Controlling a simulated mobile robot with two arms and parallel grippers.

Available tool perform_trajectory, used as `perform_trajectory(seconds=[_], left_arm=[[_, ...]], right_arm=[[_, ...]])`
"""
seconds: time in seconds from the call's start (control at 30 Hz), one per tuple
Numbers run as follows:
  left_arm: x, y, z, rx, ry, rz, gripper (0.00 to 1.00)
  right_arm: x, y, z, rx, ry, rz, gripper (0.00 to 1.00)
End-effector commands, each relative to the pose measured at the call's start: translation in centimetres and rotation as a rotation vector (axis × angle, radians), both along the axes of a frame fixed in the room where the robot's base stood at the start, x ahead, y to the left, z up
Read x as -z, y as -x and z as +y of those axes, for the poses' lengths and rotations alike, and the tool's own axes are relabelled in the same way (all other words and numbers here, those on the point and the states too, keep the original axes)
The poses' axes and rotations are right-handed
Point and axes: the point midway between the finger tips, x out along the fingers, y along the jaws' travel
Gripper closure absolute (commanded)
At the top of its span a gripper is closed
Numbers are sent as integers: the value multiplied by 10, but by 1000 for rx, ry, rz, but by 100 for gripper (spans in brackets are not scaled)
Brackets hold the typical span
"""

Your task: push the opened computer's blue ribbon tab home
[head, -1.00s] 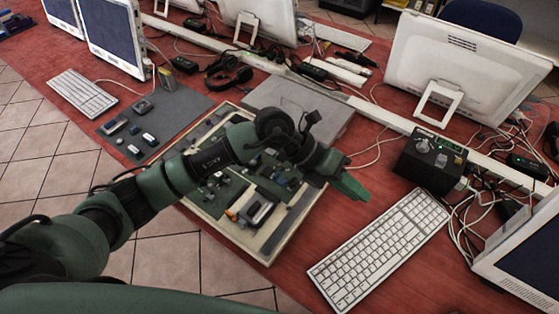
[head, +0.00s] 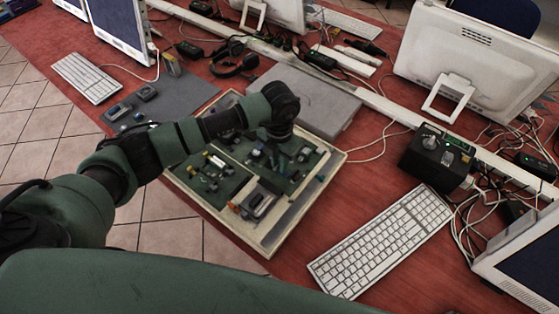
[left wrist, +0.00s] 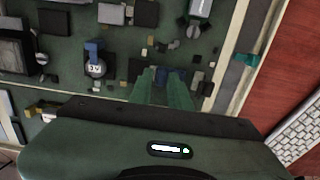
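The opened computer (head: 308,203) lies on the red table, a pale-rimmed case with green boards. My left gripper (head: 284,146) is over its far part, small and partly hidden by my wrist in the head view. In the left wrist view the left gripper (left wrist: 163,76) points at the board, with its two green fingers a little apart and nothing clearly held. A small blue piece (left wrist: 93,50) stands by a round coin cell, left of and apart from the fingers. I cannot tell for sure that it is the ribbon tab. My right gripper is not in view.
A grey flat case (head: 315,98) lies behind the computer. A white keyboard (head: 382,240) and a black box with knobs (head: 437,160) are to the right, among loose cables. A grey mat (head: 185,97) with small parts is at the left.

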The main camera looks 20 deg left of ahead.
Motion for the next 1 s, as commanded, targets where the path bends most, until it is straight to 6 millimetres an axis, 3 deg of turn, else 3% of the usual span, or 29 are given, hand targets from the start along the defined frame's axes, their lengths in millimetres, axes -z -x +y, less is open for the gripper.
perform_trajectory(seconds=[0.3,0.4,1.0], left_arm=[[5,0,0,1,1,-1,82],[5,0,0,1,1,-1,100],[4,0,0,0,2,-2,100]], right_arm=[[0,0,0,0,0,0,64],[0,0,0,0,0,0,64],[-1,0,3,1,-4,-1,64]])
